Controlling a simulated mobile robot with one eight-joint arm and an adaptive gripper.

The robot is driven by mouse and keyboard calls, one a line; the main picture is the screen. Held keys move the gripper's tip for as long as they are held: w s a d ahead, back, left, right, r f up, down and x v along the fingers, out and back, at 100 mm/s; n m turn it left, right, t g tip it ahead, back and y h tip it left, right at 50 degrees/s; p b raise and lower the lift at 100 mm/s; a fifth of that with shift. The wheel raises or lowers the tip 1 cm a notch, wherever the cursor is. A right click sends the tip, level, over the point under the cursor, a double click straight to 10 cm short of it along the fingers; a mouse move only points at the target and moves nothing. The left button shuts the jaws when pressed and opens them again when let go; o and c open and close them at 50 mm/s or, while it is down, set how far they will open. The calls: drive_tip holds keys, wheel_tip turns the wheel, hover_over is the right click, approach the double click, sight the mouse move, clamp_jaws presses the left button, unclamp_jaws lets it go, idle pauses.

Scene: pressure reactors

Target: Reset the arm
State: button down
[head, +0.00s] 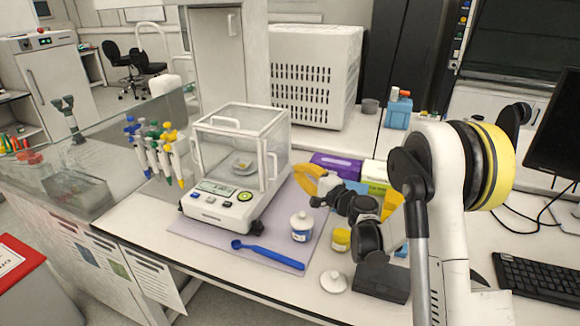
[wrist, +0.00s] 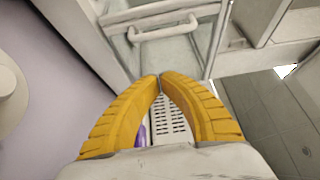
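My white arm (head: 445,185) stands at the right of the head view and bends down over the bench. My gripper (head: 305,178), with yellow-orange fingers, is just right of the glass-walled balance (head: 228,205). In the wrist view my gripper (wrist: 160,77) has its two curved fingertips together, with nothing seen between them. The balance's glass case and a white handle (wrist: 165,32) lie beyond the fingertips. A small dish with something brown in it (head: 242,164) is inside the balance. My forearm hides part of the bench behind it.
A white jar (head: 301,227), blue spatula (head: 268,255), yellow-lidded jar (head: 341,240) and white lid (head: 334,282) lie near the front. Pipettes (head: 155,150) hang left of the balance. Purple (head: 336,163) and white boxes stand behind my gripper. A keyboard (head: 540,287) is right.

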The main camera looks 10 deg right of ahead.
drive_tip(key=s+a+r+n+g+h, duration=0.1)
drive_tip(key=s+a+r+n+g, duration=0.15)
drive_tip(key=s, duration=0.65)
drive_tip(key=s+a+r+n+g+h, duration=0.1)
drive_tip(key=s+r+n+g, duration=0.25)
drive_tip(key=s, duration=0.65)
drive_tip(key=s+d+f+n+g+h, duration=0.1)
drive_tip(key=s+d+n+h, duration=0.2)
drive_tip(key=s, duration=0.8)
drive_tip(key=s+d+f+n+g+h, duration=0.1)
drive_tip(key=s+d+n+h, duration=0.2)
drive_tip(key=s, duration=0.8)
drive_tip(key=shift+d+g+h+p, duration=0.3)
drive_tip(key=shift+d+h+p, duration=0.2)
drive_tip(key=shift+d, duration=0.2)
